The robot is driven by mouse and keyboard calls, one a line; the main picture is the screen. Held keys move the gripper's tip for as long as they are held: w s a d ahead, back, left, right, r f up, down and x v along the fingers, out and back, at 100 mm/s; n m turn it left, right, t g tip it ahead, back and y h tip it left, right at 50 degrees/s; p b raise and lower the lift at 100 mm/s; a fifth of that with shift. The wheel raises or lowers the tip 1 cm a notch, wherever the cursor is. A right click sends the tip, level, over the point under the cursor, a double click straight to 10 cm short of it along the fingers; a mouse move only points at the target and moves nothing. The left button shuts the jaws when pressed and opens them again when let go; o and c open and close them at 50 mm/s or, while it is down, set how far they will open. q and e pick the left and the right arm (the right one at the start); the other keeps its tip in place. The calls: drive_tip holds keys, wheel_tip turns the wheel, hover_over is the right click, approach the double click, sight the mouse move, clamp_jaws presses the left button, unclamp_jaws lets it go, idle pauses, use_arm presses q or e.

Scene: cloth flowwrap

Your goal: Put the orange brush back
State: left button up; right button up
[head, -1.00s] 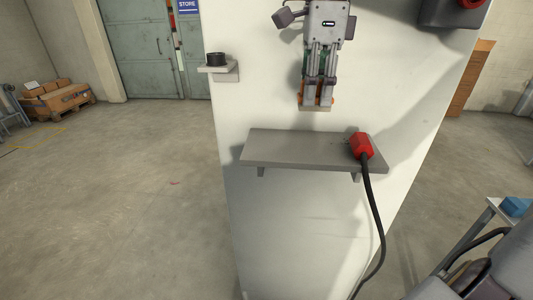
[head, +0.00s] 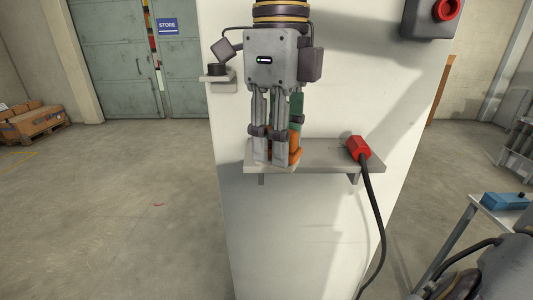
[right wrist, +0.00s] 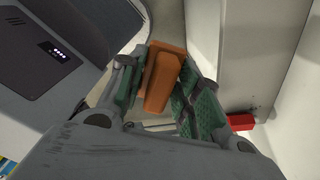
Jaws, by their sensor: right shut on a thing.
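My right gripper (head: 276,155) hangs fingers-down in front of the wall panel and is shut on the orange brush (head: 296,148). In the right wrist view the orange brush (right wrist: 162,82) sits between the green-padded fingers. In the head view the fingers hide most of it. The brush is at the left part of the grey shelf (head: 328,157). I cannot tell whether its lower end touches the shelf or is just above or in front of it. My left gripper is not in view.
A red plug (head: 358,147) with a black cable lies at the shelf's right end; the shelf between it and my gripper is clear. A black round piece (head: 216,69) stands on a small ledge at left. A box with a red button (head: 432,18) is at upper right.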

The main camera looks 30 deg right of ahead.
drive_tip(key=shift+s+a+f+m, duration=0.25)
drive_tip(key=shift+s+a+m, duration=0.25)
drive_tip(key=shift+m, duration=0.6)
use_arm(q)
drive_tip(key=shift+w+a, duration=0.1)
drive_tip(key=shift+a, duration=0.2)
use_arm(e)
drive_tip(key=shift+s+a+m, duration=0.1)
drive_tip(key=shift+a+m, duration=0.05)
drive_tip(key=shift+m, duration=0.85)
drive_tip(key=shift+s+a+m, duration=0.1)
drive_tip(key=shift+a+m, duration=0.05)
drive_tip(key=shift+m, duration=0.85)
drive_tip(key=shift+s+a+m, duration=0.1)
drive_tip(key=shift+a+m, duration=0.05)
drive_tip(key=shift+m, duration=0.85)
use_arm(q)
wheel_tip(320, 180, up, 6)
drive_tip(key=p, duration=0.6)
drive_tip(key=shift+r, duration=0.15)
use_arm(e)
drive_tip(key=shift+w+d+f, duration=0.55)
drive_tip(key=shift+w+d, duration=1.2)
drive_tip(key=shift+w, duration=1.05)
drive_tip(key=shift+w+d+f, duration=0.55)
drive_tip(key=shift+w+d, duration=1.15)
drive_tip(key=shift+w, duration=1.1)
drive_tip(key=shift+w+d+f, duration=0.55)
drive_tip(key=shift+w+d, duration=1.2)
drive_tip(key=shift+w, duration=1.05)
